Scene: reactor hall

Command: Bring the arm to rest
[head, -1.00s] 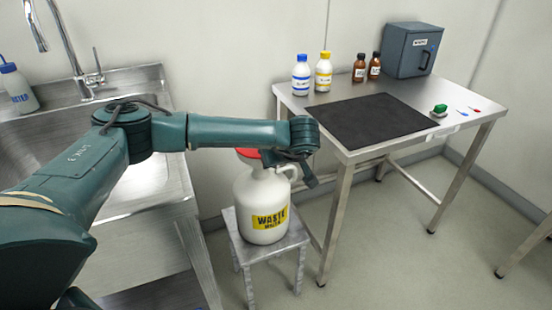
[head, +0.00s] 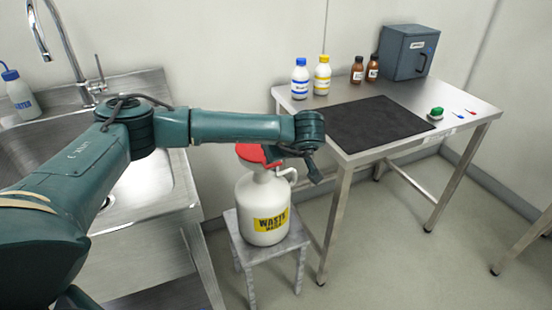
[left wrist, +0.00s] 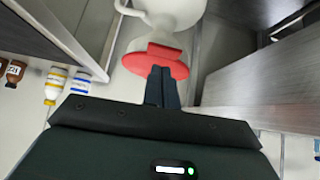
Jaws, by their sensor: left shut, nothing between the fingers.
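My left arm reaches across from the left in the head view. Its gripper (head: 315,174) points down over the gap between the sink and the table, beside the white waste jug (head: 255,196). In the left wrist view the two dark fingers (left wrist: 163,84) are together and empty. They overlap the jug's red lid (left wrist: 155,61) in that picture; I cannot tell how far apart they are. In the head view my forearm partly hides the red lid (head: 256,156). My right gripper is not in view.
The jug stands on a small metal stool (head: 252,254). The steel table (head: 455,125) bears a black mat (head: 375,123), several bottles, a blue cabinet (head: 407,52) and a green item (head: 436,113). A steel sink (head: 165,185) lies under my arm.

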